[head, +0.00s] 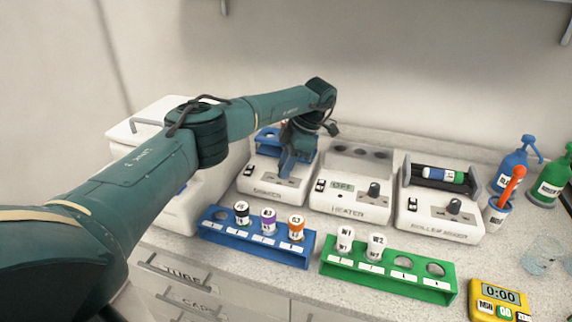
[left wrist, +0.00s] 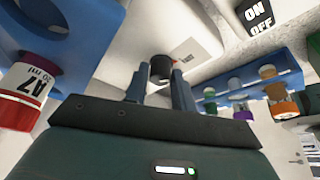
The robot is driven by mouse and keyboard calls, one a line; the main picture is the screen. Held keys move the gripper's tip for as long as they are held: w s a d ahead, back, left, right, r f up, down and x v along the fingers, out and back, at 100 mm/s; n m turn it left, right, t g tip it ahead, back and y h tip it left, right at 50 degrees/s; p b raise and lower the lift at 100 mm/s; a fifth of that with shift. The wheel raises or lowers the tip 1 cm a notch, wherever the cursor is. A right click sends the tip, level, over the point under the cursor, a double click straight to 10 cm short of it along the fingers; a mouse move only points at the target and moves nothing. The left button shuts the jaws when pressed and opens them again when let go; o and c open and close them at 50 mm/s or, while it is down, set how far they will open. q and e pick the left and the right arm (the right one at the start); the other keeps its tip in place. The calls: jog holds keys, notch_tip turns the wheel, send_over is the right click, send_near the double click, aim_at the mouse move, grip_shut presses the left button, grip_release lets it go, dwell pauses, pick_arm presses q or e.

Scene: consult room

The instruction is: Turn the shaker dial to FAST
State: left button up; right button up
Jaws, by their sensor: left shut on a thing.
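The shaker (head: 256,186) is the white device at the left of the row, with a blue tube rack (head: 270,142) on top. My left gripper (head: 287,172) reaches down over its front panel and hides the dial in the head view. In the left wrist view the black dial (left wrist: 161,67) sits between the two fingertips of the left gripper (left wrist: 158,80), which is shut on it. I cannot read which setting the dial points to. An ON/OFF switch (left wrist: 257,18) shows at the upper right of the wrist view. My right gripper is not in view.
The heater (head: 346,205) and roller mixer (head: 438,222) stand to the right of the shaker. A blue rack (head: 216,226) with several capped tubes and a green rack (head: 388,279) stand in front. A red-capped tube (left wrist: 32,92) is close beside the gripper. A timer (head: 500,296) lies at front right.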

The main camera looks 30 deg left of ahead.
pick_arm(q)
jog(key=shift+n, duration=0.3)
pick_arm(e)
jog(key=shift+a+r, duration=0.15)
pick_arm(q)
jog(key=o, duration=1)
